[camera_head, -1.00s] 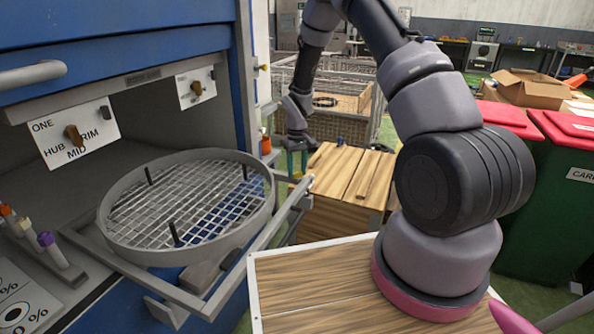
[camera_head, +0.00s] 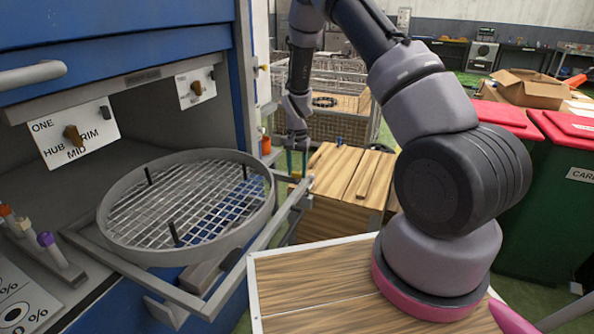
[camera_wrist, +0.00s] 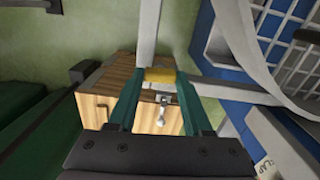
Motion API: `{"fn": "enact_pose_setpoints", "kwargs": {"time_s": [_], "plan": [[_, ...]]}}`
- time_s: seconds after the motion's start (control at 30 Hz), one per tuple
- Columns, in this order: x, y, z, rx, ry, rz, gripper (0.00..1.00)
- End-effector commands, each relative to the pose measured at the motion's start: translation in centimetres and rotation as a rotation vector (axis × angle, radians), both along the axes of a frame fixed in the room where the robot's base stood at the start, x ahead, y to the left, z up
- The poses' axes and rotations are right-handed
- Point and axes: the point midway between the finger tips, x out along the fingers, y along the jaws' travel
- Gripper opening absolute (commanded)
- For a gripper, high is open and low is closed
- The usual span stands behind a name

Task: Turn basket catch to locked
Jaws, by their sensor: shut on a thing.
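The round grey mesh basket (camera_head: 187,257) sits on a grey rail frame (camera_head: 172,292) pulled out of the blue cabinet. My gripper (camera_head: 297,172) is at the frame's far right corner. In the wrist view its two green fingers are shut on a small yellow piece (camera_wrist: 160,75) at a grey bar, which looks like the basket catch. The catch's markings and its exact angle cannot be read, and the fingers cover its sides. The basket's rim also shows at the upper right of the wrist view (camera_wrist: 238,42).
A wooden crate (camera_head: 349,212) stands just beyond the frame corner. A panel (camera_head: 78,136) with a brown knob is on the cabinet. Coloured-capped vials (camera_head: 52,248) stand at the left. Green bins with red lids (camera_head: 560,190) are at the right.

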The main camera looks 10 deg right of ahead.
Motion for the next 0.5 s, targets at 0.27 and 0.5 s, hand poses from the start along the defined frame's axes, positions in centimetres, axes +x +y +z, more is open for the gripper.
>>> {"fn": "enact_pose_setpoints", "kwargs": {"time_s": [0.27, 0.5], "plan": [[-0.03, 0.01, -0.03, 0.000, 0.001, -0.073, 0.00], [-0.05, 0.04, -0.03, 0.001, 0.001, -0.084, 0.00]]}}
